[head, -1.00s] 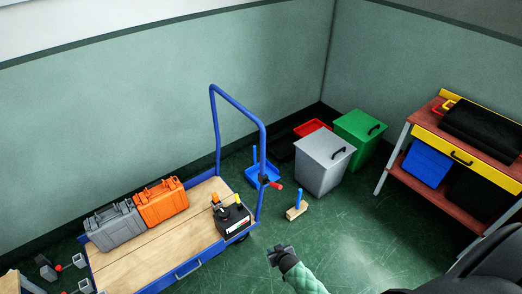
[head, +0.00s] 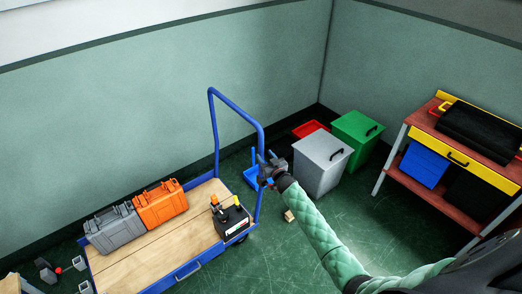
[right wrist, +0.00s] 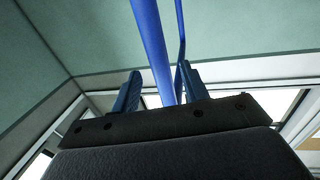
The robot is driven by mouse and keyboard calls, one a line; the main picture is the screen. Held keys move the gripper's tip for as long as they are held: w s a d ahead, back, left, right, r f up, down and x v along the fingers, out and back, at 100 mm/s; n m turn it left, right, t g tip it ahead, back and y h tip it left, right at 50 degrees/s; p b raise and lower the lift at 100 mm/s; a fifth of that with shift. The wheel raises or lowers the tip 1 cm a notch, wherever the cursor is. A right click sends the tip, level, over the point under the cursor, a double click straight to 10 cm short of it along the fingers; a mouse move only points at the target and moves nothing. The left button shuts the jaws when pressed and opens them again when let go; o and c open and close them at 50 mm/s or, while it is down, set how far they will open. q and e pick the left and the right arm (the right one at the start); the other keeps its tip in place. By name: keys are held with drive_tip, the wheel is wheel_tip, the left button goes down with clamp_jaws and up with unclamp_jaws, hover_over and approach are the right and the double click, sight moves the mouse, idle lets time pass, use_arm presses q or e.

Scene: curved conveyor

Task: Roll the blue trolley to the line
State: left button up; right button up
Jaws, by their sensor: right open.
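The blue trolley (head: 150,247) stands at the left in the head view, with a wooden deck and a tall blue push handle (head: 213,125). My right gripper (head: 268,170) is at the handle's near upright, below its top bend. In the right wrist view, my right gripper (right wrist: 159,82) is open, with its two fingers apart. A blue handle bar (right wrist: 151,40) passes between the fingers, and another blue bar shows behind the right finger. I cannot tell whether the fingers touch the bar. My left gripper is not in view.
On the deck are a grey case (head: 115,229), an orange case (head: 160,203) and a black box (head: 231,217). A grey bin (head: 320,165) and a green bin (head: 357,134) stand beyond my right arm. A workbench (head: 455,160) is at the right.

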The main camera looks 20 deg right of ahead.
sight(262, 152)
drive_tip(key=w, duration=0.3)
drive_tip(key=shift+w+p, duration=0.2)
drive_tip(key=shift+p, duration=0.2)
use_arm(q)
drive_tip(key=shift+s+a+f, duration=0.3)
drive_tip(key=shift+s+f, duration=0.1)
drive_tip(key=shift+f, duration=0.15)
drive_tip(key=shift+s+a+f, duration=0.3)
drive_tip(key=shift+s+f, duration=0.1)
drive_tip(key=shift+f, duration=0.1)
use_arm(e)
drive_tip(key=shift+w+a+f, duration=0.1)
drive_tip(key=shift+w, duration=0.65)
clamp_jaws()
